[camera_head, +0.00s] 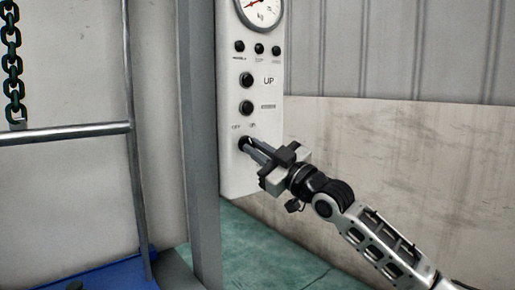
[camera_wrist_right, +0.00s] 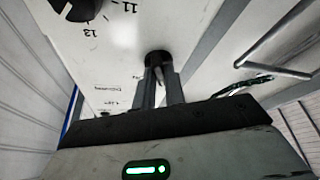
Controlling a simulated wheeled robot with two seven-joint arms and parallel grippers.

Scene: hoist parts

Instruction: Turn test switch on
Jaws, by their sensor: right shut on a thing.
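The test switch (camera_head: 244,143) is a black round knob low on the white control panel (camera_head: 236,178), under small lettering that reads roughly OFF and ON. My right gripper (camera_head: 250,147) reaches it from the lower right, its fingers shut on the knob. In the right wrist view the black knob (camera_wrist_right: 158,58) shows between the two finger ends, close against the panel face. The gripper hides part of the switch, and its exact setting cannot be told. My left gripper is not in view.
A round gauge (camera_head: 262,10) tops the panel, above small black knobs and two black buttons (camera_head: 246,80), one marked UP. A grey post (camera_head: 204,150) stands at the panel's left edge. A metal rail (camera_head: 65,133) and a chain (camera_head: 12,60) are further left.

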